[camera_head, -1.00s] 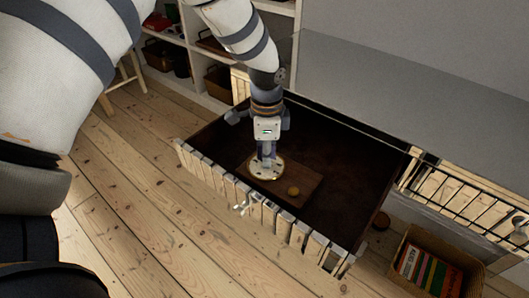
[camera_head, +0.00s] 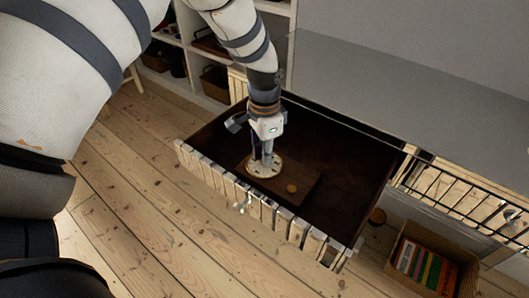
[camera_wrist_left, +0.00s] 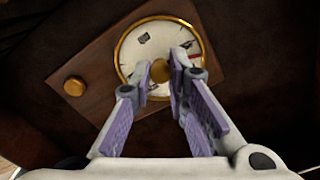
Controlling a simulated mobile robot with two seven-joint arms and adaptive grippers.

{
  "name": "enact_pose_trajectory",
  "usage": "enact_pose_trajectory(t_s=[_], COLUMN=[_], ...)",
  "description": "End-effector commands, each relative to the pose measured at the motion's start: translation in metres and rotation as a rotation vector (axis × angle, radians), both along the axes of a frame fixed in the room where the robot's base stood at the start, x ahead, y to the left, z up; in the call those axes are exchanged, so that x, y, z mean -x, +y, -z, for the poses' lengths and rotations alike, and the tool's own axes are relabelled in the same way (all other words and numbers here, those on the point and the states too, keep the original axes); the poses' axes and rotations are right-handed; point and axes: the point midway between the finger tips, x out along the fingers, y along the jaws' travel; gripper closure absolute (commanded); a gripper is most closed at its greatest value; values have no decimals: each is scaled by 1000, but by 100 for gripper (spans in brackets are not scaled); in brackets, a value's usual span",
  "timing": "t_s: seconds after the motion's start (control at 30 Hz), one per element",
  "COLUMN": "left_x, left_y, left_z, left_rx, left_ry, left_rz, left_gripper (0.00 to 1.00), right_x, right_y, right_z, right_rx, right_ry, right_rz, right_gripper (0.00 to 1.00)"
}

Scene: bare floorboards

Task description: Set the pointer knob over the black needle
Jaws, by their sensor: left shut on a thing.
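A round barometer-like dial with a brass rim (camera_wrist_left: 131,36) and pale face is set on a dark wooden board (camera_wrist_left: 70,58). In the head view, the dial (camera_head: 277,173) is on the board inside the open drawer. My left gripper (camera_head: 264,162) reaches down onto the dial's middle. In the left wrist view, my left gripper (camera_wrist_left: 164,66) is shut on the brass pointer knob (camera_wrist_left: 161,70) at the dial's centre. The black needle cannot be told apart; the fingers cover part of the face. A small red mark shows at the right. My right gripper is not in view.
A second, brass knob (camera_wrist_left: 75,86) sits on the board beside the dial. The drawer's slatted front (camera_head: 266,212) and dark floor surround the board, with free room behind it. A box of books (camera_head: 432,262) stands at the lower right.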

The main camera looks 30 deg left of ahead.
Motion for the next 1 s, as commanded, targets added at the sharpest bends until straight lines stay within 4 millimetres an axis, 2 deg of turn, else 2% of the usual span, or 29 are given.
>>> enact_pose_trajectory(t_s=[0.17, 0.2, 0.27, 0.57, 0.67, 0.9, 1.0], left_x=[1, 1, 1, 0, -1, -1, 0], left_y=[1, 1, 1, 0, 0, 0, 0], left_z=[1, 1, 1, -1, -14, -79, -100], left_rx=[-1, -1, -1, 0, 0, 0, -1], left_ry=[2, 2, 2, 0, -4, -5, -2], left_rz=[1, 1, 1, 1, 1, 1, 1], left_gripper=[100, 78, 64, 64, 64, 64, 64], right_x=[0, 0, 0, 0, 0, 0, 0], right_y=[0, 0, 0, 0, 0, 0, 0], right_z=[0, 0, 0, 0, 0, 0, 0], right_rx=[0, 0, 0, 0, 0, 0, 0], right_ry=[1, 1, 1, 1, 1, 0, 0], right_rz=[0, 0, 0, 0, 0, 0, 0], right_gripper=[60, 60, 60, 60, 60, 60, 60])
